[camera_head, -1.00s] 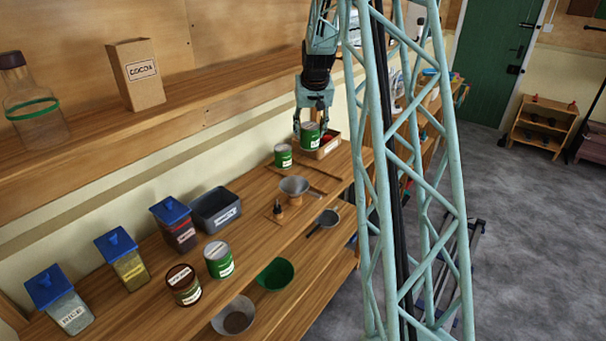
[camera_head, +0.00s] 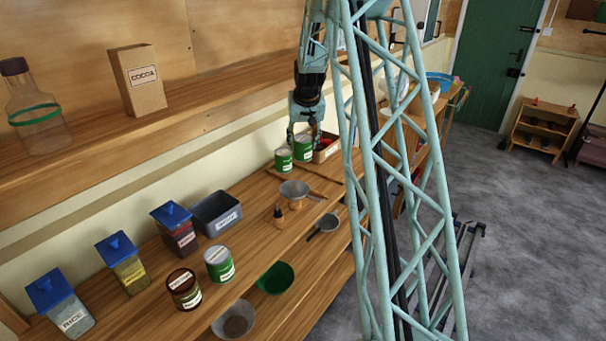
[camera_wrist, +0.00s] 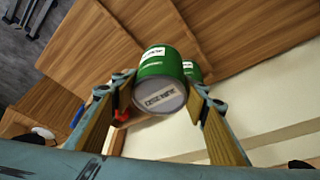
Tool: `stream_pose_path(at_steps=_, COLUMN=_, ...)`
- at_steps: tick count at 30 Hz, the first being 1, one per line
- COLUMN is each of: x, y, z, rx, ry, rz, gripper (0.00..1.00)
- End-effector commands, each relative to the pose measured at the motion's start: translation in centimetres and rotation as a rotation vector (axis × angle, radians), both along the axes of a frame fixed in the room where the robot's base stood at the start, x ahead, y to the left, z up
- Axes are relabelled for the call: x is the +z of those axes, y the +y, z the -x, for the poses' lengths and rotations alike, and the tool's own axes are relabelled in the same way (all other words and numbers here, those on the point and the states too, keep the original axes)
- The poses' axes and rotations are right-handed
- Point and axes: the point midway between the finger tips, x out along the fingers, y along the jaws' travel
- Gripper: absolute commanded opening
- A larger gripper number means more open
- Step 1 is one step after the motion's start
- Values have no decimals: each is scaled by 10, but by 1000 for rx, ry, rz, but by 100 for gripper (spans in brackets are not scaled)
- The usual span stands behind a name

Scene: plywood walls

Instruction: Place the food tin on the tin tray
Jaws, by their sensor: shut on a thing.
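My gripper (camera_head: 304,137) is shut on a green food tin (camera_head: 303,150) with a white label. The wrist view shows the held tin (camera_wrist: 165,65) between the two fingers (camera_wrist: 162,88), its pale labelled end facing the camera. The held tin looks upright, close beside a second green tin (camera_head: 283,159) that stands on the counter area. A low wooden tray with a thin raised edge (camera_head: 331,174) seems to lie under and in front of them. I cannot tell whether the held tin touches it.
A small wooden box (camera_head: 326,152) with red contents is right behind the held tin. A metal funnel (camera_head: 294,190), a dropper bottle (camera_head: 278,212) and a sieve (camera_head: 325,224) are nearer. A grey bin (camera_head: 216,213) and lidded jars (camera_head: 121,260) stand left. The upper shelf (camera_head: 215,108) overhangs the back.

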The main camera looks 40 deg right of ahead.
Motion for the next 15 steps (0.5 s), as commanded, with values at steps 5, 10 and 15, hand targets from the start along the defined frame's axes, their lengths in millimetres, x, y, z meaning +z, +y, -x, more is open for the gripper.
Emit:
stream_pose_path(at_steps=5, x=-16, y=0, z=1, rx=0, ry=2, rz=-1, gripper=24)
stream_pose_path(at_steps=10, x=-38, y=0, z=0, rx=0, ry=2, rz=-1, gripper=24)
stream_pose_path(at_steps=15, x=-55, y=0, z=0, rx=0, ry=1, rz=-1, gripper=24)
